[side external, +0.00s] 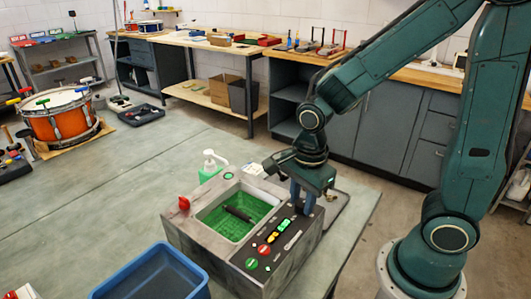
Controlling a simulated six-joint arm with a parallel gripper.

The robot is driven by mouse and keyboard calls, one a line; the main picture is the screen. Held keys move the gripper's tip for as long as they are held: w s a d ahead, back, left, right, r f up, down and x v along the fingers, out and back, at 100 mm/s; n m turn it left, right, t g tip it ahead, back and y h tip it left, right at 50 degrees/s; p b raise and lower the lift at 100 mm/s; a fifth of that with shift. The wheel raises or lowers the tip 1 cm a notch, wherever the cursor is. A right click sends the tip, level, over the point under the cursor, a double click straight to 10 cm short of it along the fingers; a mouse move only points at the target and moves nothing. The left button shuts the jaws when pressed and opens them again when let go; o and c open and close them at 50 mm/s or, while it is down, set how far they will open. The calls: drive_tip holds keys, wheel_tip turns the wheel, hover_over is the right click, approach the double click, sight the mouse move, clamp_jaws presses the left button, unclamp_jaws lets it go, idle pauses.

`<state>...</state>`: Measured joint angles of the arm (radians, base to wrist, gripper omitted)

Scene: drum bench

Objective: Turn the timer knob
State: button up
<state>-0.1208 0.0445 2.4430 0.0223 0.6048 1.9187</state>
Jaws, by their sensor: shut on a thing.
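A grey cleaner box (188,236) with a green-lined basin (228,222) stands on the bench, and a dark rod-like part (238,213) lies in the basin. A control panel (273,243) with red, green and yellow buttons runs along its right side. My gripper (303,208) points down at the far end of this panel, its jaws shut on what appears to be the timer knob. The fingers hide the knob, so its angle cannot be seen. A red knob (183,203) sits apart on the box's left corner.
A blue bin (155,275) stands at the front. A green pump bottle (211,165) stands behind the box. An orange drum (60,115) is at the far left. The bench (110,195) between drum and box is clear.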

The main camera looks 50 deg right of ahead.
drive_tip(key=shift+w+m, duration=0.1)
drive_tip(key=shift+m, duration=0.2)
drive_tip(key=o, duration=1)
drive_tip(key=shift+r, duration=0.15)
drive_tip(key=r, duration=1.3)
drive_tip(key=shift+s+a+r, duration=0.15)
drive_tip(key=shift+s+r, duration=0.15)
drive_tip(key=shift+s, duration=0.1)
